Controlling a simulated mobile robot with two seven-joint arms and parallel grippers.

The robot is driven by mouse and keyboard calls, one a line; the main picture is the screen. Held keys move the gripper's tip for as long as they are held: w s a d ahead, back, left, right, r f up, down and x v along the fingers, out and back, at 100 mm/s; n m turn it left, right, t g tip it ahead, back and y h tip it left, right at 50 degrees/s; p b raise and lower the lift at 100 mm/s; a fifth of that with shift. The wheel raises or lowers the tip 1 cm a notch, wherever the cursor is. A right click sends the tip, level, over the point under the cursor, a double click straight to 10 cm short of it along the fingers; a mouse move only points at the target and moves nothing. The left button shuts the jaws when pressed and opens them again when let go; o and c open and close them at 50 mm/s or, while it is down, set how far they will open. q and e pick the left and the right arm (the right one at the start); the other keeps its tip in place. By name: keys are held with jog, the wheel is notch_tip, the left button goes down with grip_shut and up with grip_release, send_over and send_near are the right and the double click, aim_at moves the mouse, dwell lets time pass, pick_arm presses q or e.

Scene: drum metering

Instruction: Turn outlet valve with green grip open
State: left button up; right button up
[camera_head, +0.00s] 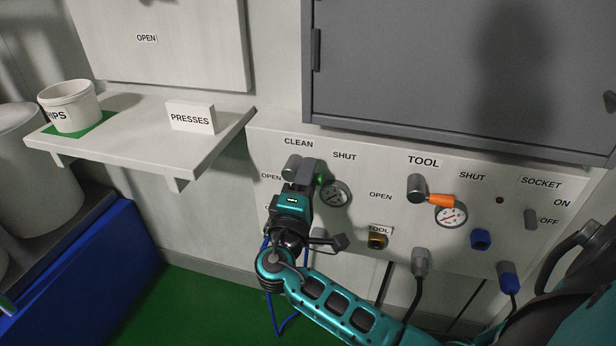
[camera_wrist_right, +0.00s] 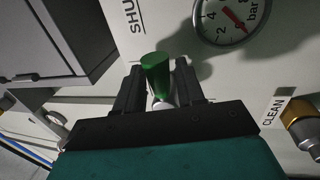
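The outlet valve with the green grip (camera_head: 319,180) is on the pale wall panel under the CLEAN label. Its grey hub (camera_head: 291,166) is at the left, and the grip lies to the right of it, towards SHUT. My right gripper (camera_head: 308,178) is at this valve and covers much of its lever. In the right wrist view the green grip (camera_wrist_right: 156,75) stands between the two fingers (camera_wrist_right: 158,92), which lie close against both its sides. The gripper looks shut on it. My left gripper is in neither view.
A dial gauge (camera_head: 335,194) sits just right of the green grip. The TOOL valve with an orange grip (camera_head: 440,199) points towards SHUT, above another gauge (camera_head: 451,215). A grey cabinet (camera_head: 450,80) overhangs the panel. A shelf (camera_head: 150,145) juts out at the left.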

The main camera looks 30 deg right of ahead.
jog(key=c, duration=0.6)
jog(key=shift+f+m, duration=0.15)
jog(key=shift+m, duration=0.15)
jog(key=m, duration=0.1)
jog(key=f+m+b, duration=0.1)
jog(key=m, duration=0.1)
jog(key=shift+w+g+h, duration=0.1)
jog(key=shift+g+h, duration=0.3)
jog(key=shift+w+a+f+m+g, duration=0.45)
jog(key=shift+m+g, duration=0.1)
jog(key=shift+m, duration=2.2)
jog(key=shift+w+a+f+m+g, duration=0.4)
jog(key=shift+m+g, duration=0.2)
jog(key=shift+m, duration=2.2)
jog(key=shift+w+a+f+m+g, duration=0.35)
jog(key=shift+w+m+g, duration=0.2)
jog(key=shift+m, duration=2.2)
